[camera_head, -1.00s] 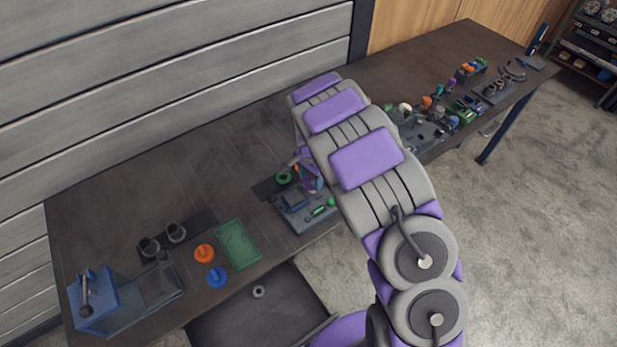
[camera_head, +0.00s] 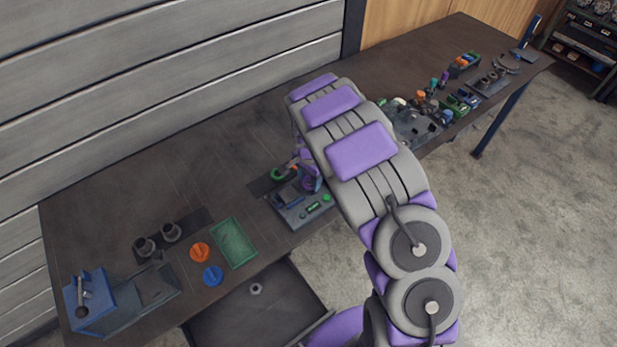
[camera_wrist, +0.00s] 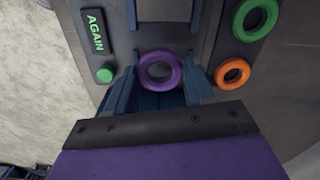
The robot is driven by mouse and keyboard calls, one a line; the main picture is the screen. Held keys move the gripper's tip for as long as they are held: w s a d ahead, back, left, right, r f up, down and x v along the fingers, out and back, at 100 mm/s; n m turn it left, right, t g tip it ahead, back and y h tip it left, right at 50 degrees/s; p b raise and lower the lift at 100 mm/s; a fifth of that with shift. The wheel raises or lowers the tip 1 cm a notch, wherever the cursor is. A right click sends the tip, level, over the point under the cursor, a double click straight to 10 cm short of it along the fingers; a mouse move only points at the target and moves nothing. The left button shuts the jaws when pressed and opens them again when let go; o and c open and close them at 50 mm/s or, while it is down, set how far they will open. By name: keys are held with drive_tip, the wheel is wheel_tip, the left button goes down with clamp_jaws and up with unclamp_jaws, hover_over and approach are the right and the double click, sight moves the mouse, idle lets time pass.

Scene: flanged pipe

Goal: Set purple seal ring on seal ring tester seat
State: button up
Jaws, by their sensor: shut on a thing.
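The purple seal ring (camera_wrist: 145,70) is held flat between the blue fingers of my gripper (camera_wrist: 160,72) in the wrist view, its hole facing the camera. My gripper (camera_head: 309,176) is shut on it, over the tester (camera_head: 292,216) in the head view. In the wrist view the tester (camera_wrist: 118,22) has an AGAIN label, a green button (camera_wrist: 104,74) and a grey slot (camera_wrist: 165,9) between dark blue sides, just beyond the ring. I cannot tell whether the ring touches anything below. The seat itself is not clearly seen; ring and fingers may cover it.
A green ring (camera_wrist: 237,20) and an orange ring (camera_wrist: 221,72) lie on a dark strip to the right. In the head view an open drawer (camera_head: 225,318) and green tray (camera_head: 222,240) are at left; small parts crowd the bench (camera_head: 215,150) at right.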

sight(307, 181)
drive_tip(key=shift+a+f, duration=0.2)
drive_tip(key=shift+a, duration=0.1)
drive_tip(key=shift+a+f, duration=0.15)
drive_tip(key=shift+f, duration=0.2)
idle(0.5)
drive_tip(key=o, duration=1.4)
drive_tip(key=shift+r+p, duration=1.05)
drive_tip(key=shift+r, duration=2.5)
